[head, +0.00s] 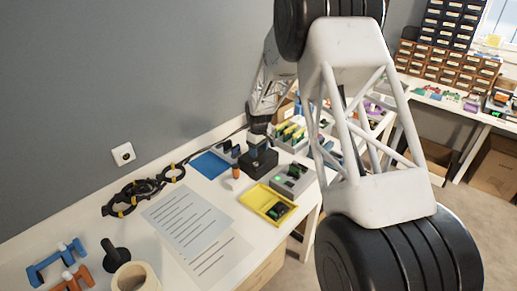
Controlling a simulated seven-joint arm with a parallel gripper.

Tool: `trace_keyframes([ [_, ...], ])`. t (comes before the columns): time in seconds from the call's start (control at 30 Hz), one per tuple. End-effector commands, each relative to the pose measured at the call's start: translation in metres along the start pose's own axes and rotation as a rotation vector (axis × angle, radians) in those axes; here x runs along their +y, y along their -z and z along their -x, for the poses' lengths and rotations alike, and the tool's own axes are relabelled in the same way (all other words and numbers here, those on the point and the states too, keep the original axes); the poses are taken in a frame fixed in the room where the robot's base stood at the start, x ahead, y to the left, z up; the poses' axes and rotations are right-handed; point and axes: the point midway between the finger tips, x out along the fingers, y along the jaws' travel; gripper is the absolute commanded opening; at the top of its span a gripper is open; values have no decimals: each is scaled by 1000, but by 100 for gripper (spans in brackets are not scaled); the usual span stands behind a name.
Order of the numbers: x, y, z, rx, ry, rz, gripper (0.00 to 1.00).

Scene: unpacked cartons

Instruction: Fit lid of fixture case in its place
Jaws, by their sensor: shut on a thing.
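My gripper (257,138) is small and far off, at the end of my arm over the back of the white table. It is shut on a dark piece, which seems to be the lid of the fixture case. Just under it is a black box-like thing (262,161), which looks like the fixture case. The lid, the case and the fingers run together in dark tones. I cannot tell whether the lid touches the case or is tilted.
A yellow tray (254,203) with a dark part and a grey unit (296,176) with a green light stand near the case. A blue mat (211,164) lies left of it. Printed sheets (190,220), a cable with black rings (140,190) and a tape roll (134,278) lie farther left.

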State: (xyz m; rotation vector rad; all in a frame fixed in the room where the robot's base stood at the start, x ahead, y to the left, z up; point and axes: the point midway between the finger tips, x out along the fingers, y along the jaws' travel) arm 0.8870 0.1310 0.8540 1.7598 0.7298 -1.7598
Motion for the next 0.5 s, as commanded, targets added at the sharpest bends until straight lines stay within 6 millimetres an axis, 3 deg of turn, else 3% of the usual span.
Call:
trace_keyframes([
  [0.2,0,0,-5,0,0,0,32],
  [0.23,0,0,-4,0,0,0,63],
  [0.4,0,0,-4,0,0,0,88],
  [0.5,0,0,-4,0,0,0,88],
])
